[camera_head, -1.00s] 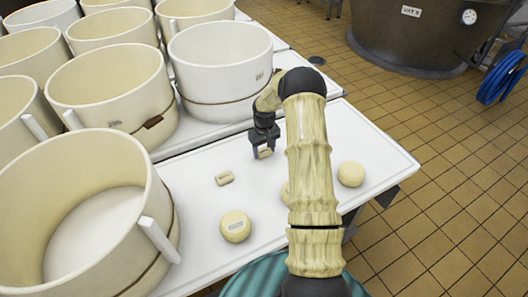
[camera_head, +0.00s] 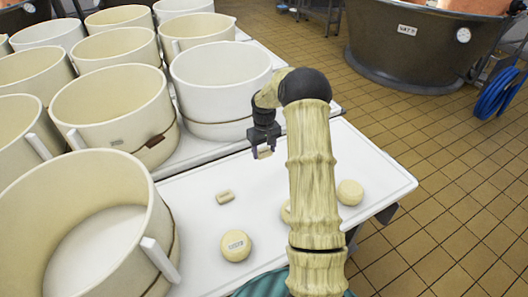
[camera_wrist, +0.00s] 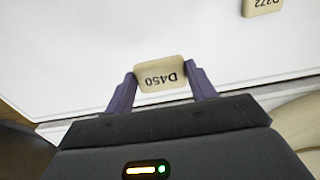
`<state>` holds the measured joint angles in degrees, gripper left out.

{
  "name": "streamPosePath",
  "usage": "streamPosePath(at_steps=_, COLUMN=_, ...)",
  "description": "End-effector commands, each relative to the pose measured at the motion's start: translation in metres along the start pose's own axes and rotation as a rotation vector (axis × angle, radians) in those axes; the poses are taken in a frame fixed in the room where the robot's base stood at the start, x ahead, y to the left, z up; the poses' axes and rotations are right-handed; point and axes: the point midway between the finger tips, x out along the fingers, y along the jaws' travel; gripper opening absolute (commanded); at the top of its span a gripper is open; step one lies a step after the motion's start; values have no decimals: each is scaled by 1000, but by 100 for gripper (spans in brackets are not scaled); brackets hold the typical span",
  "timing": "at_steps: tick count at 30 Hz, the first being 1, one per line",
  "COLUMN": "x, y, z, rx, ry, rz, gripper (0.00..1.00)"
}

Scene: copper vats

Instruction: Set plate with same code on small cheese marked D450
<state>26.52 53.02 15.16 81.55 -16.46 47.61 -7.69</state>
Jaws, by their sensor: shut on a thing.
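My gripper (camera_head: 265,149) is shut on a small cream plate (camera_head: 264,153) and holds it above the white table. In the wrist view the plate (camera_wrist: 161,76) reads D450, upside down, between the two purple-grey fingers (camera_wrist: 160,88). A small round cheese (camera_head: 235,245) with a label too small to read sits at the front of the table. Another round cheese (camera_head: 349,192) sits at the right, with no label visible. I cannot tell which cheese is marked D450.
A second plate (camera_head: 225,197) lies on the white table (camera_head: 190,215); the wrist view shows a plate marked D372 (camera_wrist: 262,5). Large cream moulds (camera_head: 114,102) crowd the left and back. A dark vat (camera_head: 425,45) stands beyond the tiled floor (camera_head: 440,150).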

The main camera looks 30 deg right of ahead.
Motion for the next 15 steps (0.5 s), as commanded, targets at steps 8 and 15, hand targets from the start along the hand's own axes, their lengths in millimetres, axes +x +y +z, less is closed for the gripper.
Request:
streamPosePath(at_steps=8, x=0, y=0, z=0, rx=0, ry=0, rz=0, gripper=33)
streamPosePath(at_steps=15, x=4, y=-19, z=4, rx=-3, ry=-2, rz=1, gripper=33)
